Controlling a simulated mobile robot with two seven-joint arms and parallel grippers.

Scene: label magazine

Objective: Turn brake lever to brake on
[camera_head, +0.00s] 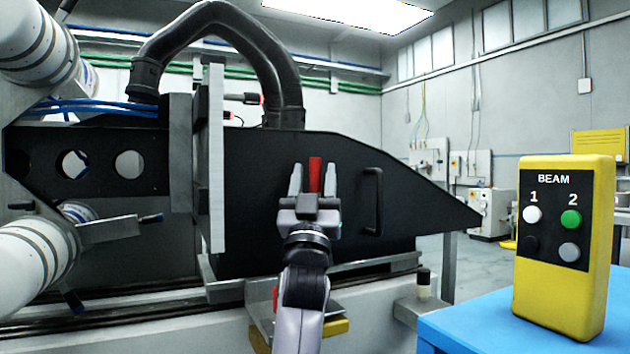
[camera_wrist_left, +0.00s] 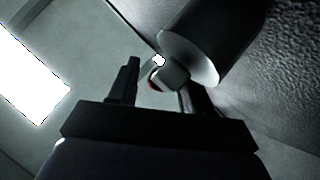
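My left gripper (camera_head: 314,182) is in front of the black machine housing (camera_head: 260,200), with its fingers pointing up and spread apart. A red upright bar (camera_head: 315,174), possibly the brake lever, shows between the fingers, with gaps on both sides. I cannot tell its depth or whether it is touched. In the left wrist view, the fingers of the left gripper (camera_wrist_left: 158,88) stand apart near a dark cylinder (camera_wrist_left: 205,45) with a small pale block at its end. A little red shows beside that block. My right gripper is not in view.
A black handle (camera_head: 372,200) sticks out from the housing right of my gripper. A thick black hose (camera_head: 215,25) arches above. A yellow control box (camera_head: 565,250) marked BEAM stands on a blue table (camera_head: 470,325) at right. A grey rail lies below the housing.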

